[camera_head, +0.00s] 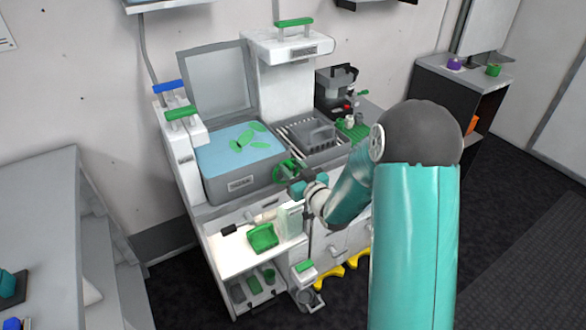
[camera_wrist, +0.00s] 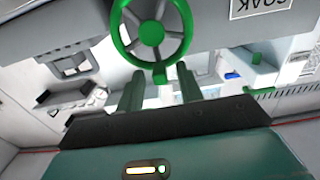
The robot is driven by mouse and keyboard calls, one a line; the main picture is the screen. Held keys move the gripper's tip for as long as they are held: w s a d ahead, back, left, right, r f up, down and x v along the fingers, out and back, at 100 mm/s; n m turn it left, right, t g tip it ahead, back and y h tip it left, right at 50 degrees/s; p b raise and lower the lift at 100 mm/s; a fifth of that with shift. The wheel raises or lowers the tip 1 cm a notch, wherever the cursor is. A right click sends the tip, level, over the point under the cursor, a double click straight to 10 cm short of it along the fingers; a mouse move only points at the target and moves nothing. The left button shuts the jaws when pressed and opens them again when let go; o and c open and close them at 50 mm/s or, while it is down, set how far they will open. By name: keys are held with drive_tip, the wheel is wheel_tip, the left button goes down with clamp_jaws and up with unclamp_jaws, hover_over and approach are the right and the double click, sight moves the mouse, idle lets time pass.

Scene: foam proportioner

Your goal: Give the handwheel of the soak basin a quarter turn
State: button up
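The soak basin (camera_head: 225,188) is a grey tub with blue liquid, green leaf-like pieces and a raised lid. Its green spoked handwheel (camera_head: 287,169) is on the side facing my arm. In the wrist view the handwheel (camera_wrist: 151,35) is at top centre, with a small green piece at its lower rim. My gripper (camera_wrist: 160,75) is open, its two green fingers spread left and right of that lower rim part. Whether they touch the wheel I cannot tell. In the head view my gripper (camera_head: 299,186) is just below and right of the wheel, its fingers partly hidden.
Right of the basin is a grey rack tray (camera_head: 316,140), with a dark machine (camera_head: 337,88) behind it. Below the wheel, a lit shelf holds a green tray (camera_head: 263,237) and a pale upright panel (camera_head: 290,221).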

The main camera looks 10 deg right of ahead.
clamp_jaws()
